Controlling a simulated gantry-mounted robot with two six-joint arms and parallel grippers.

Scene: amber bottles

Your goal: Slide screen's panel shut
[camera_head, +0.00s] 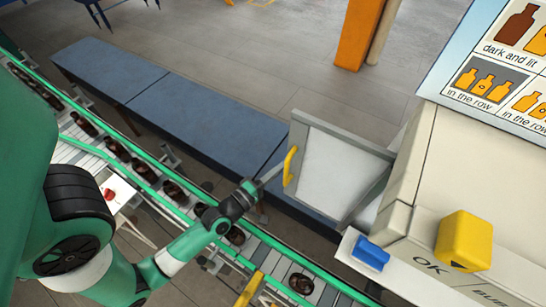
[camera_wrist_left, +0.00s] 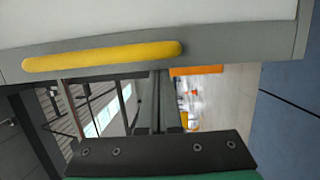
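The screen's panel (camera_head: 340,171) is white with a grey frame and stands out from the cream machine housing, with a gap behind it. Its yellow handle (camera_head: 290,166) is on the left edge. In the left wrist view, the panel (camera_wrist_left: 240,18) spans the top and the handle (camera_wrist_left: 100,56) runs along its grey edge. My left gripper (camera_head: 277,172) points at the handle side of the panel. In the wrist view its fingers (camera_wrist_left: 159,75) are together with nothing between them, by the handle's right end. I cannot tell whether they touch the panel. My right gripper is not in view.
A conveyor (camera_head: 180,190) with green rails carries several dark bottles below my arm. Blue-topped benches (camera_head: 190,105) lie behind it. A blue button (camera_head: 370,253) and a yellow block (camera_head: 465,240) are on the housing (camera_head: 455,170) at right. An orange post (camera_head: 358,35) stands behind.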

